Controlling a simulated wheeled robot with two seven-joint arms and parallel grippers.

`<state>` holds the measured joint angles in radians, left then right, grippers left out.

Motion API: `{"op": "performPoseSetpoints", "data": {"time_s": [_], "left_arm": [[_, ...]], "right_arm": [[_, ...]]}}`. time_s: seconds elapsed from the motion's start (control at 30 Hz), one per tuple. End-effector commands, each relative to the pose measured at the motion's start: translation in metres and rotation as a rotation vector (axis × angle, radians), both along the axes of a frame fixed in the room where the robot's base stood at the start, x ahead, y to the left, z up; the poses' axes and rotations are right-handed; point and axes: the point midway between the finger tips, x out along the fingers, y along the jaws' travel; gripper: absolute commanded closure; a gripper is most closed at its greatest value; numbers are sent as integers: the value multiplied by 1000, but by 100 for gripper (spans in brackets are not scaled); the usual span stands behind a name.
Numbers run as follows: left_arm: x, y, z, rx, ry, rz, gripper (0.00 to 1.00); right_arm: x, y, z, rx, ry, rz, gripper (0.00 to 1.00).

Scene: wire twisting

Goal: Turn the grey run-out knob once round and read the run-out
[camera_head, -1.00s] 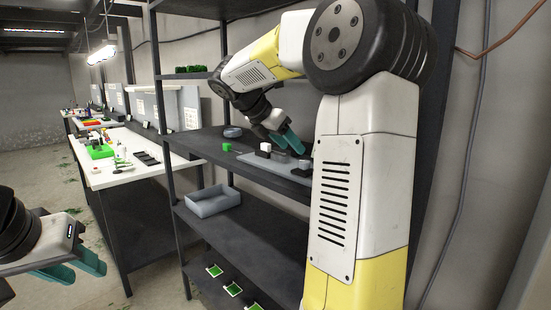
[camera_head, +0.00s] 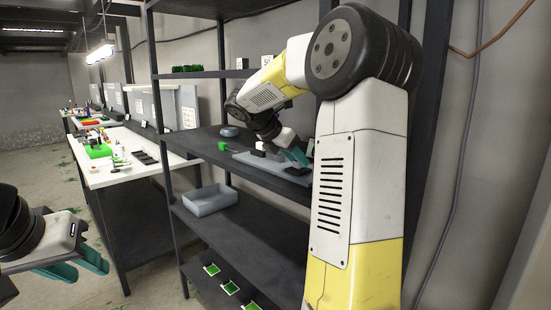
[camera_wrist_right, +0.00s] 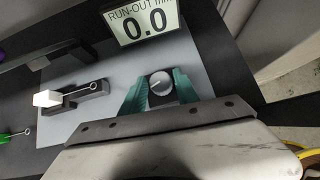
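The round grey run-out knob (camera_wrist_right: 160,83) sits on a dark block and has a pale pointer line. My right gripper (camera_wrist_right: 159,78) has its teal fingers on either side of the knob, apart, with narrow gaps showing. In the head view my right gripper (camera_head: 298,156) is low over the grey plate (camera_head: 262,166) on the shelf; the knob is hidden there. The run-out display (camera_wrist_right: 145,20) reads 0.0 in the wrist view. My left gripper (camera_head: 88,270) is open and empty at the lower left, away from the shelf.
A green block (camera_head: 222,146) and a round grey dish (camera_head: 229,131) stand on the same shelf. A grey tray (camera_head: 210,199) is on the shelf below.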

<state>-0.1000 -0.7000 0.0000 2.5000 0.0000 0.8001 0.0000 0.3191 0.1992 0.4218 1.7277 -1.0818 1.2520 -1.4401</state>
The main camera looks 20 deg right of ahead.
Motion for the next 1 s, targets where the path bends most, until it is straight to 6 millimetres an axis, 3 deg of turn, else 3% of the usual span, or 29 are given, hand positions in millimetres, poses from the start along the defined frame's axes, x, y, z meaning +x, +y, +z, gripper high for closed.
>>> {"op": "performPoseSetpoints", "data": {"time_s": [0.03,0.17,0.57,1.0], "left_arm": [[0,0,0,0,0,0,64],[0,0,0,0,0,0,64],[0,0,0,0,0,0,64],[0,0,0,0,0,0,64]], "right_arm": [[0,0,0,0,0,0,75],[0,0,0,0,0,0,100],[2,1,0,0,1,-57,100],[7,2,-1,0,0,-402,100]]}}
